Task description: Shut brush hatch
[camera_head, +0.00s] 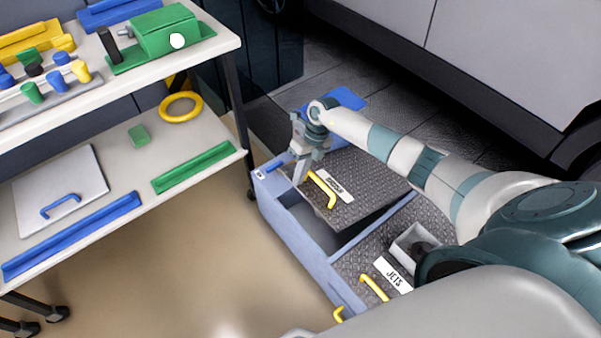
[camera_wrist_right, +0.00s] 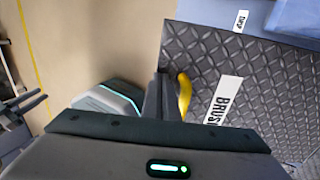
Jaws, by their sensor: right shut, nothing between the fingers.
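The brush hatch (camera_head: 365,172) is a dark diamond-plate lid with a yellow handle (camera_head: 322,190) and a white label. It stands partly open over the blue bin, with the compartment's grey inside (camera_head: 312,226) showing below its near edge. In the right wrist view the hatch (camera_wrist_right: 200,50) fills the right side, its label partly reading "BRUS". My right gripper (camera_head: 299,178) is shut and empty, pointing down just left of the yellow handle. In the wrist view its fingers (camera_wrist_right: 161,98) are close beside the handle (camera_wrist_right: 184,95); I cannot tell whether they touch. My left gripper is not in view.
The JETS hatch (camera_head: 362,262) lies on the bin's near part, with a small grey box (camera_head: 415,241) on it. A shelf cart (camera_head: 120,190) with coloured parts stands at left. A grey vehicle (camera_head: 500,60) is behind at right. Bare floor (camera_head: 200,270) lies left of the bin.

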